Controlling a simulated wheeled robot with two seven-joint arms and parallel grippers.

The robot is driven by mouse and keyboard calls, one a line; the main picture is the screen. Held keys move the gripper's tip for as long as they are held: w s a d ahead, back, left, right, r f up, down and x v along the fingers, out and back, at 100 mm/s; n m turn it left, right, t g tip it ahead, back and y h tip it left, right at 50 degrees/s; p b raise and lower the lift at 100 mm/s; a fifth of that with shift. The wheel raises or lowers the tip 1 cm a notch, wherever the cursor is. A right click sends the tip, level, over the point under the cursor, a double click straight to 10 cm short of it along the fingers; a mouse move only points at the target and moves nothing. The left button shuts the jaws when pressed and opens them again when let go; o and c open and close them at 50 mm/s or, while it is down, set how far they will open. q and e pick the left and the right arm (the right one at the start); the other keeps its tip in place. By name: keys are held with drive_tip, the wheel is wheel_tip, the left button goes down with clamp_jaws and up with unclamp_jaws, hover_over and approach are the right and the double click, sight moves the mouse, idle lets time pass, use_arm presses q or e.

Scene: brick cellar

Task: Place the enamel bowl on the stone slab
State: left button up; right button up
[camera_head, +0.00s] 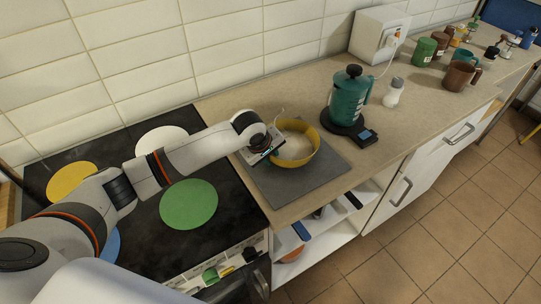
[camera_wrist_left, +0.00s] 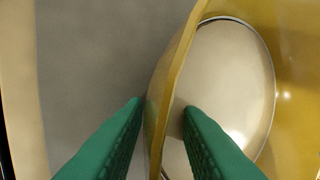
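The enamel bowl (camera_head: 314,148) is yellow with a pale round area inside. It appears over the grey stone slab (camera_head: 325,172) on the counter; whether its base touches the slab is hard to tell. My left gripper (camera_head: 272,147) is at the bowl's left rim. In the left wrist view its green fingers (camera_wrist_left: 163,105) straddle the bowl's yellow wall (camera_wrist_left: 162,95), one outside and one inside. The fingers look apart, with small gaps beside the wall. Grey slab (camera_wrist_left: 90,60) shows outside the bowl. My right gripper is not in view.
A teal press pot (camera_head: 349,96) on a dark round base with a small device stands right of the slab. A grey shaker (camera_head: 393,92) and several mugs stand farther right. Left is a black hob with a green disc (camera_head: 188,204). A tiled wall runs behind.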

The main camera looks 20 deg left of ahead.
use_arm(q)
drive_tip(key=b+v, duration=0.1)
drive_tip(key=v, duration=1.1)
drive_tip(key=shift+r, duration=0.15)
